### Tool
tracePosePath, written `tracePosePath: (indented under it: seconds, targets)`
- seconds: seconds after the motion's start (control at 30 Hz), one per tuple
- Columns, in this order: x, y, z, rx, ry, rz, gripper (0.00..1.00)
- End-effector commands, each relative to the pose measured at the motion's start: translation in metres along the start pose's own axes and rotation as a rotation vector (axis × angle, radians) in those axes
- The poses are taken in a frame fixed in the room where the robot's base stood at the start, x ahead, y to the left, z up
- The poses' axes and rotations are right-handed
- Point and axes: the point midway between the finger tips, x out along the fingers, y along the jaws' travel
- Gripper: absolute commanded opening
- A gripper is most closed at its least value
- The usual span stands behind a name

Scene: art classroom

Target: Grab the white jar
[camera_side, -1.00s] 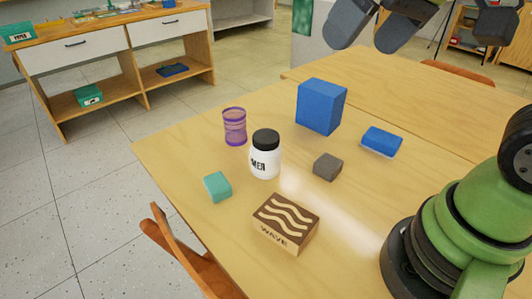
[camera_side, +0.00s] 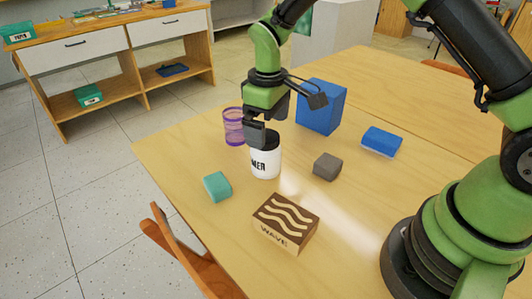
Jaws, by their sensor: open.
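The white jar (camera_side: 265,163) stands upright on the wooden table, with dark lettering on its front. Its black lid is largely hidden behind my gripper. My gripper (camera_side: 262,140) points down at the top of the jar, its fingers apart around or just in front of the lid. The pictures do not show clearly whether a finger touches the jar.
A purple mesh cup (camera_side: 232,127) stands close behind the jar at left, and a large blue box (camera_side: 322,108) behind at right. A grey block (camera_side: 327,167), teal block (camera_side: 217,187), wave box (camera_side: 286,222) and blue eraser-like block (camera_side: 381,142) lie around. The table's front-left edge is near.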

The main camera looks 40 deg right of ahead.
Motion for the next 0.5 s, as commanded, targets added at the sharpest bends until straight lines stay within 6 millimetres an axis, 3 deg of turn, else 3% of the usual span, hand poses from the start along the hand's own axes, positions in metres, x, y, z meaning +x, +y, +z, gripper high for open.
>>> tracePosePath:
  seconds: [0.5]
  targets:
    - [0.062, 0.007, -0.006, 0.003, -0.002, -0.001, 1.0]
